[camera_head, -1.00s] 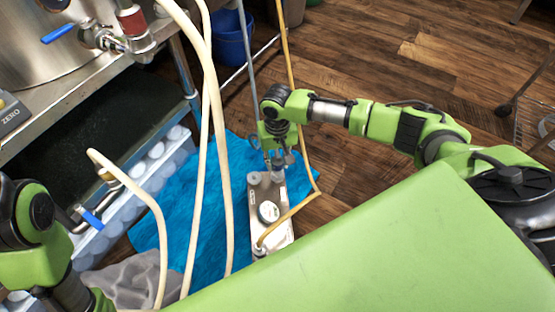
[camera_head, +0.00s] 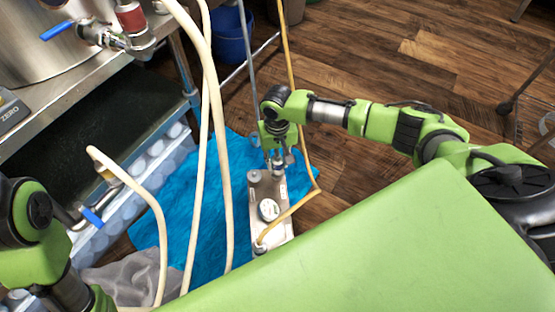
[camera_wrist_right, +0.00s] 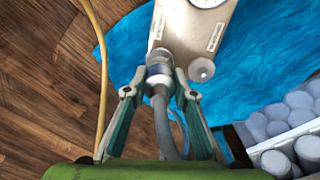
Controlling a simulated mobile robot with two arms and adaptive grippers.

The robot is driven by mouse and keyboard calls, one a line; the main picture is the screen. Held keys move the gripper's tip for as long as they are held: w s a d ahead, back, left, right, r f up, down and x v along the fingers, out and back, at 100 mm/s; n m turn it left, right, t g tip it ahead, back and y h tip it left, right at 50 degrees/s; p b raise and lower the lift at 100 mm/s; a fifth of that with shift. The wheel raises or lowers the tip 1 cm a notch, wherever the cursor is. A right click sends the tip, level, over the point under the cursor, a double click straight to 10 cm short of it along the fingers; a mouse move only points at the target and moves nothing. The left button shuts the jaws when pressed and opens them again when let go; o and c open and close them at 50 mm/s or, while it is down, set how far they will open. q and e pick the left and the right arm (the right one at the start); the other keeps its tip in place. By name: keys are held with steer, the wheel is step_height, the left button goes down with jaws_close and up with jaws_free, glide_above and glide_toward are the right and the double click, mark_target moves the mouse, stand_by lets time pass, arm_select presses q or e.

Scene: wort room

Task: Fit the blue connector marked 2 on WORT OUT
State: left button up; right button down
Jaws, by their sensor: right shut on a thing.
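My right gripper (camera_head: 277,158) is above the far end of the steel unit (camera_head: 283,227) with a round gauge, on the blue towel. The other port (camera_wrist_right: 201,70) is bare. The labels and the number are too small to read. My left gripper is out of view.
Pale hoses (camera_head: 222,150) hang in front of the towel (camera_head: 180,220). A yellow hose (camera_head: 300,205) runs from the unit's near end past my right gripper. A rack of bottles (camera_head: 130,185) stands at left, beside a grey cloth (camera_head: 125,280).

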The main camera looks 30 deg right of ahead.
steer(key=shift+f, duration=0.8)
steer(key=c, duration=1.6)
jaws_free()
step_height(320, 180, up, 12)
steer(key=shift+r, duration=0.1)
